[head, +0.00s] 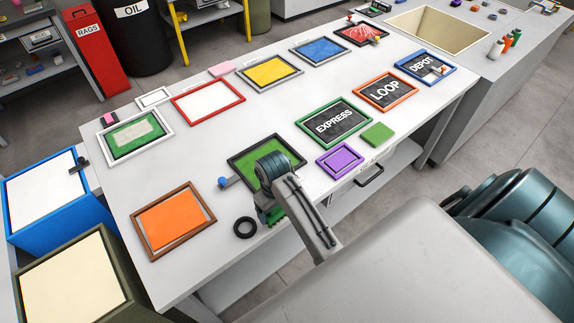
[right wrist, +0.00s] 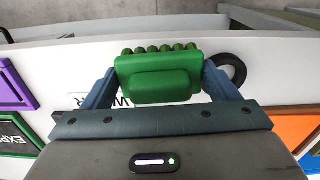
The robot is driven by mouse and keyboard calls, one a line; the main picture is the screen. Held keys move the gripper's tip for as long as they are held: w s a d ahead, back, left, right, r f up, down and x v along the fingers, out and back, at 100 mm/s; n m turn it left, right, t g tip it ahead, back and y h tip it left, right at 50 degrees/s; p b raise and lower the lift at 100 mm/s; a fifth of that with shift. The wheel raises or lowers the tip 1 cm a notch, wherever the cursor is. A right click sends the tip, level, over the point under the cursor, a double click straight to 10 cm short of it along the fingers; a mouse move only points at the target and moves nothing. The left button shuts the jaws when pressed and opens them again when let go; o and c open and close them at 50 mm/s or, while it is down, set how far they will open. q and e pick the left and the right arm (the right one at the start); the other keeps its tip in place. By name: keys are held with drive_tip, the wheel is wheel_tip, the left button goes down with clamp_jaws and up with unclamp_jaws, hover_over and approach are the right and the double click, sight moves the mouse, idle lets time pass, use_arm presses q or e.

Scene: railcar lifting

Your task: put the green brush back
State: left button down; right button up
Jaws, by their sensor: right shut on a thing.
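The green brush (right wrist: 157,78) has a smooth back and a row of bristle tufts along its far side. It fills the space between the two blue fingers of my right gripper (right wrist: 160,82) in the right wrist view. The gripper is shut on it. In the head view my right gripper (head: 268,214) is over the front edge of the white table, in front of a black-framed green board. My own arm mostly hides the brush there. How high it is above the table is hard to tell. My left gripper is in neither view.
A black ring (head: 245,228) lies just left of my right gripper. Beyond it is an orange board (head: 173,221). To the right are a purple frame (head: 340,160), a green square (head: 377,134) and the EXPRESS board (head: 333,122). The middle of the white table (head: 190,155) is clear.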

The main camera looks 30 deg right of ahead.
drive_tip(key=s+a+r+b, duration=0.1)
drive_tip(key=s+r, duration=0.1)
drive_tip(key=s, duration=0.7)
drive_tip(key=w+d+p, duration=0.1)
drive_tip(key=w+d, duration=0.1)
drive_tip(key=w, duration=0.2)
drive_tip(key=w+d+f+p, duration=0.1)
drive_tip(key=w+d+p, duration=0.1)
drive_tip(key=w+d, duration=0.1)
drive_tip(key=w+d+p, duration=0.2)
drive_tip(key=w, duration=0.4)
drive_tip(key=shift+d+f, duration=0.2)
drive_tip(key=shift+d, duration=0.15)
drive_tip(key=shift+f+p, duration=0.35)
wheel_tip(320, 180, down, 2)
drive_tip(key=shift+d+f+p, duration=0.1)
drive_tip(key=shift+f+p, duration=0.1)
drive_tip(key=shift+p, duration=0.3)
drive_tip(key=shift+f, duration=0.35)
drive_tip(key=shift+f, duration=0.1)
drive_tip(key=o, duration=0.8)
